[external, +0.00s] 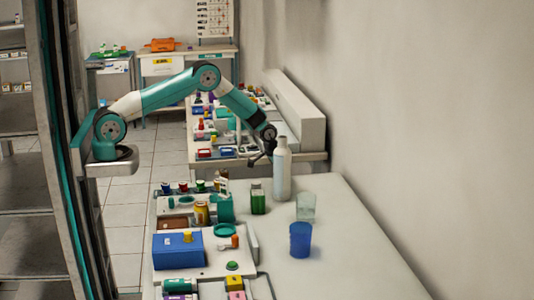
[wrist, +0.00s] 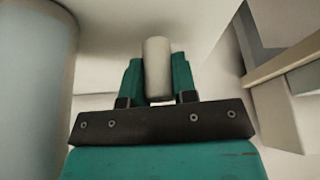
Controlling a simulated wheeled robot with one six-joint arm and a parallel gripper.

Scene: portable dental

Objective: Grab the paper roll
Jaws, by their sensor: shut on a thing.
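In the wrist view, a pale off-white cylinder, which looks like the paper roll (wrist: 156,62), stands between the two teal fingers of my gripper (wrist: 157,82). The fingers touch it on both sides and are shut on it. In the external view, my gripper (external: 260,156) is at the far end of the near table, just left of the tall white bottle (external: 282,172). The roll is too small or hidden to make out in the external view.
A large pale cylinder (wrist: 35,85), probably the bottle, is close on the left in the wrist view. A green bottle (external: 258,199), clear glass (external: 306,207) and blue cup (external: 300,240) stand on the near table. Its right front is clear.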

